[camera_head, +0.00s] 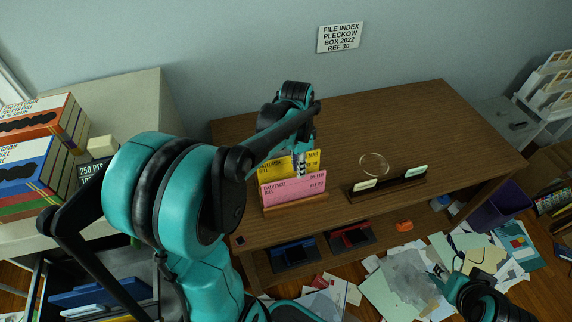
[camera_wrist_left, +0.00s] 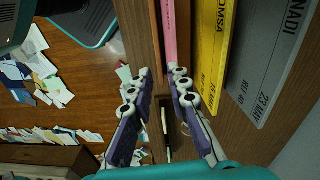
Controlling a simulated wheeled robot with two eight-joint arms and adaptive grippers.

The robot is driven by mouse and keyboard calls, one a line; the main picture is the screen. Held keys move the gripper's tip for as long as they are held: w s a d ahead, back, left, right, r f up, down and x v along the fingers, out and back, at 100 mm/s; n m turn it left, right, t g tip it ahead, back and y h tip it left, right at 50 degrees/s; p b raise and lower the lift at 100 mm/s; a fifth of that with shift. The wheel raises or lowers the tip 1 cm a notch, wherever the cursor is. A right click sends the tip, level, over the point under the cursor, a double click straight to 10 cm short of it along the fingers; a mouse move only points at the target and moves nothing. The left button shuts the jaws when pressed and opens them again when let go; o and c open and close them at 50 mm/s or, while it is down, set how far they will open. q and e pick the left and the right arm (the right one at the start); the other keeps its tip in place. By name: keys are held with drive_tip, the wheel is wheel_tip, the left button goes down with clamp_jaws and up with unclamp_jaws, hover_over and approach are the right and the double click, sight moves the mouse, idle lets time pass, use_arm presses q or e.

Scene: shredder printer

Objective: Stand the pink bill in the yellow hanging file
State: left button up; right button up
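The pink bill (camera_head: 292,188) stands upright in front in a wooden holder (camera_head: 296,209) on the desk. A yellow bill (camera_head: 275,168) stands behind it. In the left wrist view the pink bill (camera_wrist_left: 169,32) shows edge-on, beside the yellow and grey bills. My left gripper (camera_head: 301,166) is over the bills; its fingers (camera_wrist_left: 162,75) are apart, with the pink bill's edge ahead of the gap. Contact is unclear. My right gripper (camera_head: 437,274) is low at the right, small in view. A yellow edge (camera_head: 121,318) shows in the open drawer at lower left; whether it is the hanging file is unclear.
A second wooden holder (camera_head: 388,188) with small cards stands to the right on the desk (camera_head: 400,120). Blue and red trays (camera_head: 293,254) sit on the shelf below. Papers (camera_head: 405,280) litter the floor.

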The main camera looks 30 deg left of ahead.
sight(293, 179)
use_arm(q)
drive_tip(key=a+f, duration=0.1)
drive_tip(key=w+a+f+m, duration=0.1)
drive_tip(key=shift+a+f+g, duration=0.3)
drive_tip(key=shift+f+g, duration=0.05)
drive_tip(key=shift+g, duration=0.05)
drive_tip(key=f+b, duration=0.1)
drive_tip(key=f, duration=0.1)
drive_tip(key=f+b, duration=0.1)
drive_tip(key=f, duration=0.2)
drive_tip(key=f+b, duration=0.1)
drive_tip(key=f, duration=0.1)
drive_tip(key=shift+s+d+f, duration=0.3)
drive_tip(key=shift+d+f, duration=0.05)
drive_tip(key=shift+d, duration=0.05)
use_arm(e)
drive_tip(key=f, duration=0.3)
drive_tip(key=shift+a+f, duration=0.25)
drive_tip(key=shift+a, duration=0.15)
use_arm(q)
clamp_jaws()
drive_tip(key=shift+r, duration=0.15)
drive_tip(key=shift+r+p, duration=0.6)
drive_tip(key=shift+r, duration=0.35)
use_arm(e)
drive_tip(key=shift+r, duration=0.75)
